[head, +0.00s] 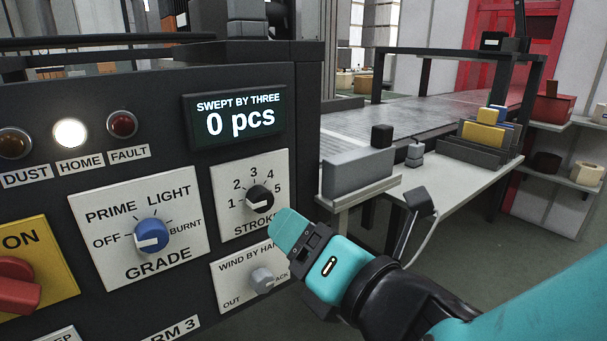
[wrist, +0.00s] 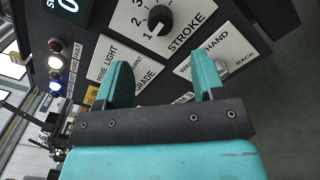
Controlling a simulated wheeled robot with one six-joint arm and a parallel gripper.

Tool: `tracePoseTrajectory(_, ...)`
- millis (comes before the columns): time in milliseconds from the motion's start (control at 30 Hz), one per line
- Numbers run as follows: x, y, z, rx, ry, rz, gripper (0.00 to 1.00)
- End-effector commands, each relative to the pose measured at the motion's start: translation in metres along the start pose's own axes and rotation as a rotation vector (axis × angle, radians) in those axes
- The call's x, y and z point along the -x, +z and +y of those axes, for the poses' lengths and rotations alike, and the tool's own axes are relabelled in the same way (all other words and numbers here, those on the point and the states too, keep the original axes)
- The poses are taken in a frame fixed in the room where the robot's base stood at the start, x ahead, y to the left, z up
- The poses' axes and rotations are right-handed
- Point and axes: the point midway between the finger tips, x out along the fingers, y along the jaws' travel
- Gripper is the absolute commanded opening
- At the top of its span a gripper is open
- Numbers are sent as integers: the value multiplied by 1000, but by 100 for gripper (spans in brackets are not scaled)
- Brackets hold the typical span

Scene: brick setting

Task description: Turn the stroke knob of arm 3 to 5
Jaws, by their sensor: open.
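The stroke knob (head: 260,199) is a black round knob with a white mark, on a white plate (head: 222,172) numbered 1 to 5. Its mark points to the lower left, at about 1. In the wrist view the knob (wrist: 160,18) sits at the top, beyond the fingertips, with its mark toward the 1. My gripper (head: 284,232) is teal and stands right of and below the knob, apart from it, overlapping the plate's lower right corner. In the wrist view my gripper (wrist: 165,72) is open with nothing between its fingers.
The blue grade knob (head: 151,236) is to the left, and the grey wind-by-hand knob (head: 262,280) is just below. A display (head: 236,115) reading 0 pcs is above. A side table (head: 455,183) with a grey block (head: 357,174) stands right of the panel.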

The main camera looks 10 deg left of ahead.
Motion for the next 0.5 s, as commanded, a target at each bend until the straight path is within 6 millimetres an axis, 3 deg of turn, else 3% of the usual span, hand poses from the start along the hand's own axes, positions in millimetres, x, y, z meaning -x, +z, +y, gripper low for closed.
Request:
tracePoseTrajectory(200,-46,7,5,-2,-4,-4,63)
tracePoseTrajectory(500,-79,4,2,-3,-2,-5,63)
